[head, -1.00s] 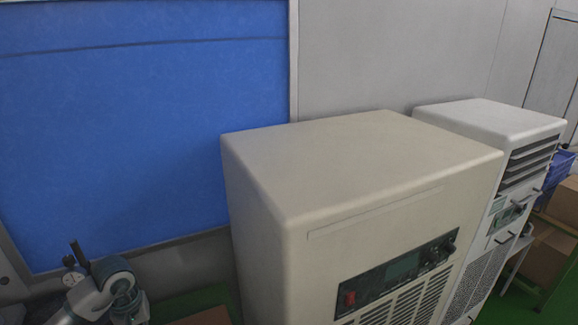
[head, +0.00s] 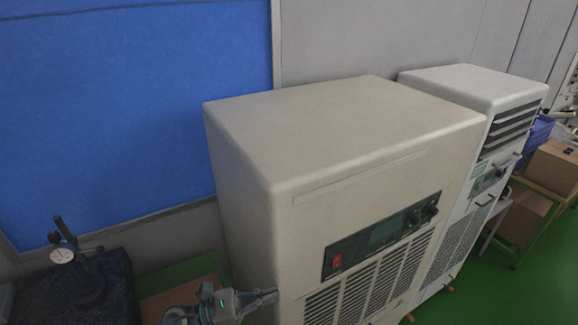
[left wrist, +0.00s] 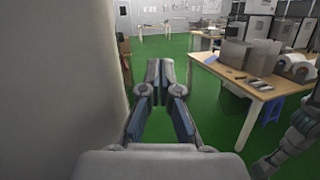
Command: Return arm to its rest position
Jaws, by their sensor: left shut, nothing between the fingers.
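My left gripper (head: 268,296) is at the bottom of the head view, its fingers pointing right, in front of the beige cabinet (head: 345,135). In the left wrist view the left gripper (left wrist: 160,70) has its fingertips together and nothing between them. A pale wall-like surface stands close on its left there, with a gap between them. Most of my left arm is cut off by the lower edge of the head view. My right gripper does not show.
A white cabinet (head: 475,88) stands right of the beige one. A dial gauge stand (head: 62,255) rests on a dark block (head: 110,290). In the left wrist view, a wooden table (left wrist: 262,92) stands at right; green floor (left wrist: 180,110) lies open ahead.

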